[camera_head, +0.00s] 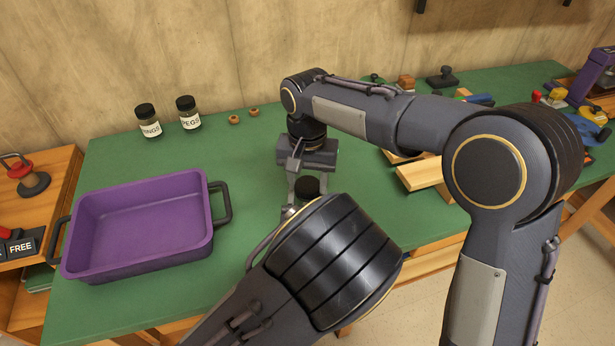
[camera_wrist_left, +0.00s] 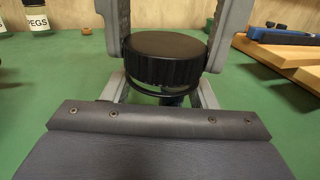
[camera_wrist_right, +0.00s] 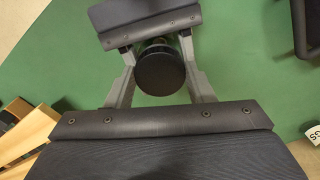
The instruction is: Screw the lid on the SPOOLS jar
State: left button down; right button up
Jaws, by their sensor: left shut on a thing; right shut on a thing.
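A black ribbed lid (camera_head: 307,187) is between the fingers of my right gripper (camera_head: 300,172), which reaches down from above. The lid fills the middle of the left wrist view (camera_wrist_left: 165,60) and shows as a dark disc in the right wrist view (camera_wrist_right: 160,72). My left gripper (camera_wrist_left: 165,98) comes in low from the side and is shut below the lid, around the jar body. The jar is almost wholly hidden, and its label does not show. A thin dark ring shows just under the lid; I cannot tell whether the lid is fully seated.
A purple tray (camera_head: 141,262) with dark handles stands to the left. The RINGS jar (camera_head: 149,124), the PEGS jar (camera_head: 188,115) and two small wooden rings (camera_head: 243,117) stand at the back. Wooden boards (camera_head: 420,173) lie right. Green table (camera_head: 245,150) is clear around the grippers.

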jog(key=m, duration=0.3)
jog(key=shift+m, duration=0.4)
jog(key=m, duration=0.5)
jog(key=shift+a, duration=0.1)
jog(key=m, duration=1.1)
jog(key=shift+w+m, duration=0.15)
jog(key=shift+m, duration=0.15)
jog(key=o, duration=0.9)
jog(key=shift+o, duration=0.2)
